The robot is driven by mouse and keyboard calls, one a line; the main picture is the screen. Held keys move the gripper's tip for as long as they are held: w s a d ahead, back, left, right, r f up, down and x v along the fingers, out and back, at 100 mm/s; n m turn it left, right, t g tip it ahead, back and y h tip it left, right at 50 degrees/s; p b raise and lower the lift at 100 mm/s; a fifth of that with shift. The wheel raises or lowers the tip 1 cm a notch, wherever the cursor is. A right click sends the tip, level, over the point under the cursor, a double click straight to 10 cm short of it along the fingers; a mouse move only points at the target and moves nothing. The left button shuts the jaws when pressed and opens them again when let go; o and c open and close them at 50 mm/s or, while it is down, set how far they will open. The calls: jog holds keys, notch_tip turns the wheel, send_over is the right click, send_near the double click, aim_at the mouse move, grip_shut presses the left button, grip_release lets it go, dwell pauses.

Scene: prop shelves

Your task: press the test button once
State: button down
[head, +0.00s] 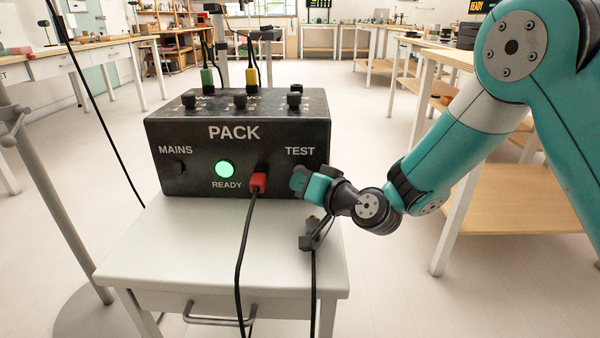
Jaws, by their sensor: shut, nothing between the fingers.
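A black box (215,135) marked PACK stands on a small light table. Its front carries a TEST label (300,151) at the right. The test button itself does not show; my gripper covers the area under that label. My gripper (300,179) is shut and empty, with its tip at the lower right of the box's front, just under the TEST label. I cannot tell whether the tip touches the box. A green lamp (225,169) marked READY is lit. A dark MAINS switch (176,168) is at the left of the front.
A red plug (258,183) with a black cable sits in the front, close left of my gripper. Green (207,78) and yellow (252,76) plugs stand on top among black knobs. The small table's top (220,240) is mostly clear. A wooden-shelved bench (500,200) is at right.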

jog(key=shift+w, duration=0.4)
dwell(0.4)
jog(key=shift+s, duration=0.85)
jog(key=shift+b, duration=0.3)
jog(key=shift+s+a+b, duration=0.15)
jog(key=shift+s+b, duration=0.6)
jog(key=shift+s, duration=1.75)
jog(key=shift+r, duration=0.1)
